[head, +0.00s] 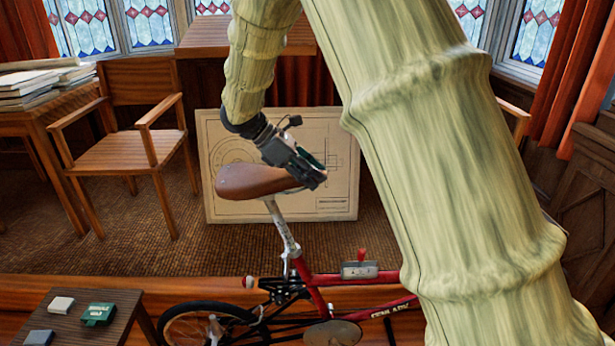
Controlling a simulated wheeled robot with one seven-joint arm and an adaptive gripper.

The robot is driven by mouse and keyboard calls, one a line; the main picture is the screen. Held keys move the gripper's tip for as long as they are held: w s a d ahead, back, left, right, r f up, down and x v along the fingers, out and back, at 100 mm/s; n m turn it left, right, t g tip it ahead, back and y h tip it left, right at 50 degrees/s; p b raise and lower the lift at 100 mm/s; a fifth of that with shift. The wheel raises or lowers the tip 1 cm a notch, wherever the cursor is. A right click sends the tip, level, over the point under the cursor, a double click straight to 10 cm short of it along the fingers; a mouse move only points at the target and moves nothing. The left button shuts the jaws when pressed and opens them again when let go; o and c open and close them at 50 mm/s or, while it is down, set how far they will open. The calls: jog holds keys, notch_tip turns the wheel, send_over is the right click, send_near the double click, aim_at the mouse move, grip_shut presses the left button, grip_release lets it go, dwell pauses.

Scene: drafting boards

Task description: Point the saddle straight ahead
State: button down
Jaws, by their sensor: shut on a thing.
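The brown saddle (248,181) sits on a silver seat post (281,228) of a small red bicycle (385,306). Its broad, rounded end points left, and its right end is partly hidden behind my gripper (313,177). My gripper comes down from above and is shut on the saddle at that right end. The saddle lies roughly left to right in the picture, much as the frame does. I cannot tell its exact angle to the frame. The rear wheel (172,332) shows at lower left. My arm hides the front of the bicycle.
A side table (62,314) with small boxes stands at lower left. A wooden armchair (128,152) and a desk (45,122) with papers are behind at left. A drawing board (340,205) leans upright behind the saddle. Carpet is clear between chair and bicycle.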

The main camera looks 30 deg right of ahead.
jog(key=c, duration=1)
grip_release()
jog(key=shift+r, duration=0.1)
jog(key=v, duration=1.2)
